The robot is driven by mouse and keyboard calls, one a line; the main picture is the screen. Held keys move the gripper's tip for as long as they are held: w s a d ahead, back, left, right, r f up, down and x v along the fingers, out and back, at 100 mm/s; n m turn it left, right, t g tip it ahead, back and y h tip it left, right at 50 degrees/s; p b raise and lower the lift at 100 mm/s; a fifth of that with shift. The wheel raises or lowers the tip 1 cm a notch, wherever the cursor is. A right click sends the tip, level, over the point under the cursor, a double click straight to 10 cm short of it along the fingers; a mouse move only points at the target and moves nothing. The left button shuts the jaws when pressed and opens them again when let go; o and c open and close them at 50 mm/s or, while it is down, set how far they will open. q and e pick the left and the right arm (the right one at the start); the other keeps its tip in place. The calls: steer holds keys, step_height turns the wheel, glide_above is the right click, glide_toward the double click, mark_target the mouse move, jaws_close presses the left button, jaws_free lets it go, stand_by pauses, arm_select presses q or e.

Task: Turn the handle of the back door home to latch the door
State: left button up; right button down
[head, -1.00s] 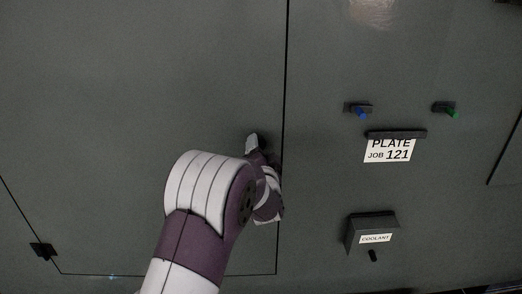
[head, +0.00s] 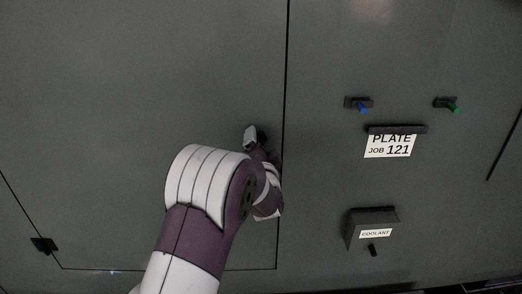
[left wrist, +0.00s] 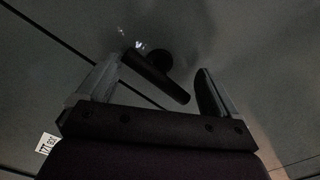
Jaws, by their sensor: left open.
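The back door (head: 120,110) is a large dark grey panel, shut or nearly so, with a thin dark seam along its right and lower edges. Its dark handle (left wrist: 158,78) shows in the left wrist view as a bar slanting down to the right from a round hub. My left gripper (head: 257,138) is at the door's right edge in the head view and hides the handle there. In the left wrist view my left gripper (left wrist: 160,72) is open, with one finger on each side of the bar. Gaps show, and I see no clear contact. My right gripper is not in view.
Right of the seam are a blue-tipped knob (head: 360,104), a green-tipped knob (head: 448,104), a job plate (head: 390,147) on a dark holder, and a protruding coolant box (head: 370,222). A small dark fitting (head: 43,245) sits at the lower left.

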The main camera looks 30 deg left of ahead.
arm_select(q)
steer(key=b+v, duration=0.3)
steer(key=v, duration=0.9)
steer(key=shift+s+d+b, duration=0.2)
steer(key=shift+s+b, duration=0.05)
steer(key=shift+b, duration=0.1)
